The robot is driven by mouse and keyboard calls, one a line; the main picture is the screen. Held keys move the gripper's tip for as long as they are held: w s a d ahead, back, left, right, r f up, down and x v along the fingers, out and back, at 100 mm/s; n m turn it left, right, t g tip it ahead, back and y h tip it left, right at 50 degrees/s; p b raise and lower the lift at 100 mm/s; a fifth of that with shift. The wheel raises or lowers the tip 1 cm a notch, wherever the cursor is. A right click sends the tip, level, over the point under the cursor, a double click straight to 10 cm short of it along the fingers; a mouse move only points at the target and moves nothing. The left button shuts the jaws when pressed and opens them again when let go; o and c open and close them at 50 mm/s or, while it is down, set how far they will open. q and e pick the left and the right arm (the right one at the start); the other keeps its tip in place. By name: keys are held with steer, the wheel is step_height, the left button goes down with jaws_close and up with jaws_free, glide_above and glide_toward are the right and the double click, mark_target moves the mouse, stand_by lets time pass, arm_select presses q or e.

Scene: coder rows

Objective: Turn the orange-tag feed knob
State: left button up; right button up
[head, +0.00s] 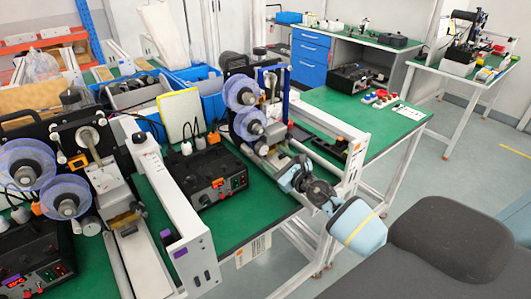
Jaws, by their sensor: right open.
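The coder with an orange tag (342,143) on its white frame stands in the middle of the green bench. Its clear purple-blue reels (241,91) face me. I cannot make out its feed knob for certain; it may be small or hidden by machine parts. My right gripper (285,180) is at the front of this coder, near the lower end of its frame. It is open, and I see nothing between its fingers. Whether it touches the machine I cannot tell. My left gripper is not in view.
A second coder (66,198) with a purple tag (180,253) stands at the left. A black control box (205,178) sits between the two. Blue bins (190,85) stand behind. Open floor lies beyond the bench.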

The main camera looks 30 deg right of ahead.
mark_target(264, 150)
steer(key=w, duration=0.2)
steer(key=w+b, duration=0.1)
steer(key=w, duration=0.1)
steer(key=shift+a+f, duration=0.2)
steer(key=shift+f, duration=0.05)
steer(key=shift+w+r, duration=0.15)
steer(key=shift+w, duration=0.25)
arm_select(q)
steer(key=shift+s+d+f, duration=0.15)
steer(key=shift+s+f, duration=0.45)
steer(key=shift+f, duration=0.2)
arm_select(e)
steer(key=shift+c, duration=0.4)
